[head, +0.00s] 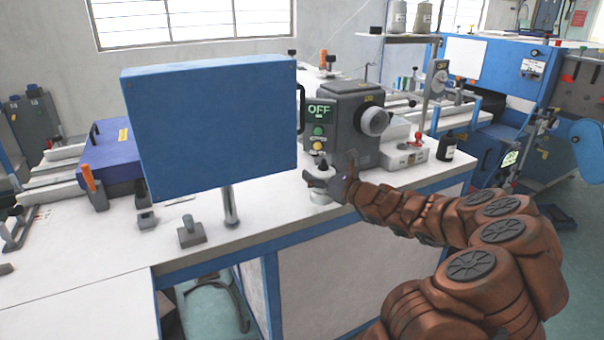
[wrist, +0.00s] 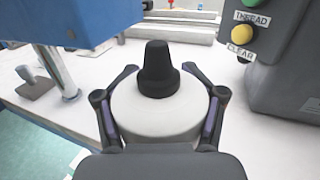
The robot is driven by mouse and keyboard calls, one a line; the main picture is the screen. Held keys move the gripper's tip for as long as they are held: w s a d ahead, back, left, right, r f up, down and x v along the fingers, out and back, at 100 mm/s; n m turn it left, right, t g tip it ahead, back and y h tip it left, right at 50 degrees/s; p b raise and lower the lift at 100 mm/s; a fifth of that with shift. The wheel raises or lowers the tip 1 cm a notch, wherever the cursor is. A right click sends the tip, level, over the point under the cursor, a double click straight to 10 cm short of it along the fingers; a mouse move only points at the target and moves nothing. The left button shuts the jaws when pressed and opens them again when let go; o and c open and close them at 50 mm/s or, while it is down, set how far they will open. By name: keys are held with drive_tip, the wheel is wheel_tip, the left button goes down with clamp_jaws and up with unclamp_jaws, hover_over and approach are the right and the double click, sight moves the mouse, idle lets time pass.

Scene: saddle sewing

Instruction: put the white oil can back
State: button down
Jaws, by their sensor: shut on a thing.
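The white oil can (wrist: 160,113) has a round white body and a black cap on top. In the wrist view it stands upright between the two fingers of my gripper (wrist: 160,110), which is shut on it. In the head view the can (head: 320,196) is at the front part of the white table, in front of the grey machine, partly hidden by my gripper (head: 325,180). I cannot tell whether its base touches the table top.
The grey machine (head: 357,122) with an OFF display stands just behind the can. A blue panel (head: 212,125) on a post rises to the left. A black bottle (head: 447,147) stands to the right.

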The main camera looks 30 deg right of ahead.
drive_tip(key=shift+w+d+f+p, duration=0.15)
drive_tip(key=shift+w+f, duration=0.55)
drive_tip(key=shift+w, duration=0.6)
drive_tip(key=shift+w+d+f+p, duration=0.2)
drive_tip(key=shift+w+f, duration=0.5)
drive_tip(key=shift+w, duration=0.6)
drive_tip(key=shift+w+d+f+p, duration=0.15)
drive_tip(key=shift+w+f, duration=0.55)
drive_tip(key=shift+w, duration=0.6)
drive_tip(key=shift+f, duration=0.1)
drive_tip(key=shift+c, duration=0.6)
unclamp_jaws()
drive_tip(key=b+v, duration=0.1)
drive_tip(key=v, duration=1.1)
